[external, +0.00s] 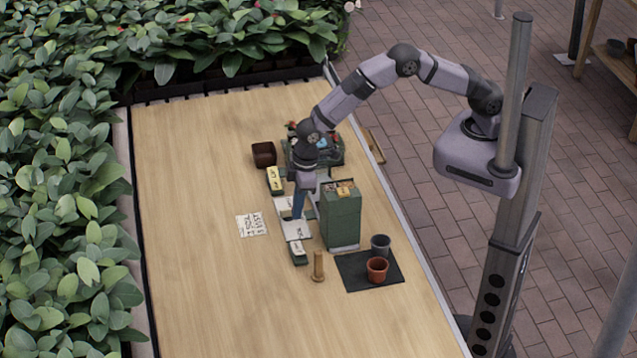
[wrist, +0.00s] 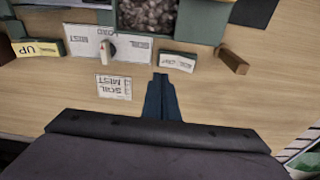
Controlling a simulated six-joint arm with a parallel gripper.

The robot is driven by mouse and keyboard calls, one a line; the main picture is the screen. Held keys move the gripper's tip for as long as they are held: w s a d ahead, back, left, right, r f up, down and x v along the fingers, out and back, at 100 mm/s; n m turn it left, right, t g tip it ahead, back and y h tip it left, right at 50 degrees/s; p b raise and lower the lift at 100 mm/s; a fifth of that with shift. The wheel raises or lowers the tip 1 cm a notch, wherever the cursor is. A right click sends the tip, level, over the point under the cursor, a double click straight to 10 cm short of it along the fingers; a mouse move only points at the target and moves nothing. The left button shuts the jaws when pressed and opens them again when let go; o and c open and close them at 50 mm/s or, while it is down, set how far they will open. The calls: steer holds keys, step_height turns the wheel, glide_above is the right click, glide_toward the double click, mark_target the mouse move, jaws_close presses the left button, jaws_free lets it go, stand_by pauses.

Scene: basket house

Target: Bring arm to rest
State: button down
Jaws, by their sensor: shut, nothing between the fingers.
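My arm reaches from its mount at the right of the external view out over the wooden table, bent at the elbow. My gripper (external: 297,214) points down above the table, just left of a tall green box (external: 341,218). In the wrist view my gripper (wrist: 160,78) shows its blue-grey fingers together, with nothing between them. There the fingertips appear beside a printed card (wrist: 114,88), below a white labelled strip (wrist: 85,41) and a small labelled block (wrist: 177,62). I cannot tell how high the fingertips are above the table.
A brown pot (external: 264,154) and a filled green tray (external: 333,157) are farther back. The table's left and front areas are clear; leafy plants (external: 55,190) border it.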

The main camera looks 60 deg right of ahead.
steer(key=s+d+r+m, duration=0.15)
steer(key=d+r, duration=0.35)
steer(key=d, duration=0.8)
steer(key=d+r+m, duration=0.3)
steer(key=d+r, duration=0.2)
steer(key=d, duration=0.8)
steer(key=s+d+r+m+g+h, duration=0.1)
steer(key=s+d+m, duration=0.3)
steer(key=s+d, duration=0.9)
steer(key=shift+s+d+r, duration=0.25)
steer(key=shift+s+r, duration=0.05)
steer(key=shift+s, duration=0.2)
